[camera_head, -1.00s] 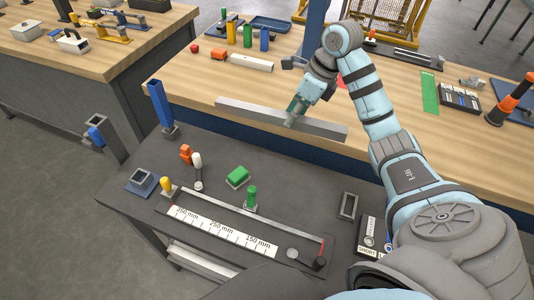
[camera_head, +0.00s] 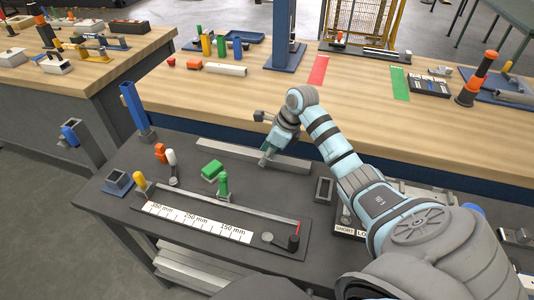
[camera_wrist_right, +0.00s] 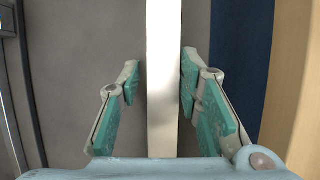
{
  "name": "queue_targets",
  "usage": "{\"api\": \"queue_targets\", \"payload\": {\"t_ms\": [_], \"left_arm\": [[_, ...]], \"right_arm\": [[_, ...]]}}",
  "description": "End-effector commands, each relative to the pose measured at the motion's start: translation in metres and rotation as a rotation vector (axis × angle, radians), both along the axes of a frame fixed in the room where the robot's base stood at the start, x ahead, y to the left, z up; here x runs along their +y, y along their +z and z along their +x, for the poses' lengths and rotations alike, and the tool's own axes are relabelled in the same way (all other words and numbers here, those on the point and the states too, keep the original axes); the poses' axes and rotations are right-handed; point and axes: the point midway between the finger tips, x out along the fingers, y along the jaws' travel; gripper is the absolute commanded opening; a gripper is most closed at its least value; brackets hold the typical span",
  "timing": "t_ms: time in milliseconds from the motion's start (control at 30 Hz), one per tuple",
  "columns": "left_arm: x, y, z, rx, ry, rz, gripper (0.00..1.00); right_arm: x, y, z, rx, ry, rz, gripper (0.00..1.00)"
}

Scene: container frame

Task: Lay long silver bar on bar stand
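The long silver bar (camera_head: 222,150) is over the back part of the dark table, roughly parallel to its back edge. I cannot tell whether it rests there or is slightly raised. My right gripper (camera_head: 268,156) is at the bar's right half. In the right wrist view the bar (camera_wrist_right: 164,70) runs between the fingers of my gripper (camera_wrist_right: 160,85). A narrow gap shows on the left, and the right finger is close to or touching the bar. I cannot single out a bar stand for certain. My left gripper is out of view.
A measuring fixture (camera_head: 155,209) with a millimetre scale lies on the dark table. A green block (camera_head: 212,169), orange piece (camera_head: 160,152) and grey open-topped box (camera_head: 324,190) stand nearby. A blue upright channel (camera_head: 133,106) is at the left. The wooden bench (camera_head: 300,95) lies behind.

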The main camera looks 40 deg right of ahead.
Motion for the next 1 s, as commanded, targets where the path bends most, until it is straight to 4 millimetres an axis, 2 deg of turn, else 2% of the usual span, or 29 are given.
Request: {"api": "queue_targets", "payload": {"t_ms": [167,367,467,700,800,900,1000], "left_arm": [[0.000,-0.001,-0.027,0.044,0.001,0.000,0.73],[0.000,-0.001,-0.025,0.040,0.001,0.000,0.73],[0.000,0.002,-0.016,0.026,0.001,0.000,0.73],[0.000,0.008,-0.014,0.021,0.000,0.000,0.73],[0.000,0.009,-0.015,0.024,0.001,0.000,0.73],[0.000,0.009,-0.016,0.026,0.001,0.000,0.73],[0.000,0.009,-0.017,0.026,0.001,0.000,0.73]], "right_arm": [[0.000,0.001,0.000,-0.001,0.001,0.000,0.45],[-0.001,0.004,0.000,-0.003,0.000,-0.001,0.45],[-0.005,0.017,-0.004,-0.004,-0.001,-0.002,0.45],[-0.019,0.078,-0.025,-0.006,-0.002,-0.004,0.45],[-0.023,0.098,-0.032,-0.005,-0.001,-0.002,0.45],[-0.025,0.110,-0.036,-0.003,0.001,-0.001,0.45],[-0.026,0.113,-0.038,-0.002,0.001,0.000,0.45]]}}
